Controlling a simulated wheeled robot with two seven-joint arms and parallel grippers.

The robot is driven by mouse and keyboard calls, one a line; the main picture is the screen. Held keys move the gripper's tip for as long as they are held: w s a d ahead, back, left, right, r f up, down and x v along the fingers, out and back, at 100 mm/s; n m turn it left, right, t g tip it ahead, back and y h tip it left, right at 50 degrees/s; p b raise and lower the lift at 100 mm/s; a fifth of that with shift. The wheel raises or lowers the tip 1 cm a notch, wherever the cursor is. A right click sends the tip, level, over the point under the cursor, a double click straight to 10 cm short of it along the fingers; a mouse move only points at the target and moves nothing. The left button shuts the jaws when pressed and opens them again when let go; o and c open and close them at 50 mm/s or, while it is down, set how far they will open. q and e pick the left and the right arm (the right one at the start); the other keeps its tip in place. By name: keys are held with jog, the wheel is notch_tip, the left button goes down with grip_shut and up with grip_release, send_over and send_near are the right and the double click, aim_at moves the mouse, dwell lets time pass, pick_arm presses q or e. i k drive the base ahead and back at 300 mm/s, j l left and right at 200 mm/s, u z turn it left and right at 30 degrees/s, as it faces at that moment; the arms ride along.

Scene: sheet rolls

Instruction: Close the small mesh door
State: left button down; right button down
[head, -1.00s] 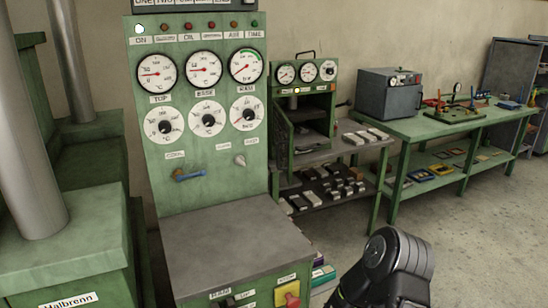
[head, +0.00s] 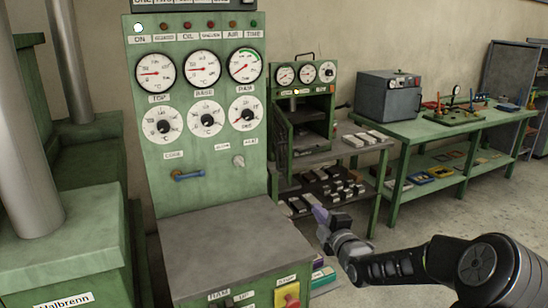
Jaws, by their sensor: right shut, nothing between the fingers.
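The small green press (head: 325,90) with three gauges stands on a grey bench behind the large green panel. A narrow dark green door (head: 283,132) shows at its left side, seen almost edge-on. It stands open, and the press opening beside it is uncovered. The mesh is too small to make out. My right gripper (head: 324,218) is in front of and below the press, well apart from the door, with its arm coming in from the lower right. It is shut and empty. My left gripper is not in view.
The large green control panel (head: 205,145) and its grey ledge (head: 235,245) stand left of my right gripper. Metal blocks (head: 345,190) lie on the shelf under the press. A green table (head: 435,128) with a grey oven (head: 388,95) stands at the right. Open floor (head: 470,210) lies in front.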

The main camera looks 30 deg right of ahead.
aim_at(287, 170)
jog(key=i+l, duration=0.15)
jog(key=i, duration=0.35)
jog(key=i+l, duration=0.2)
jog(key=i, duration=0.25)
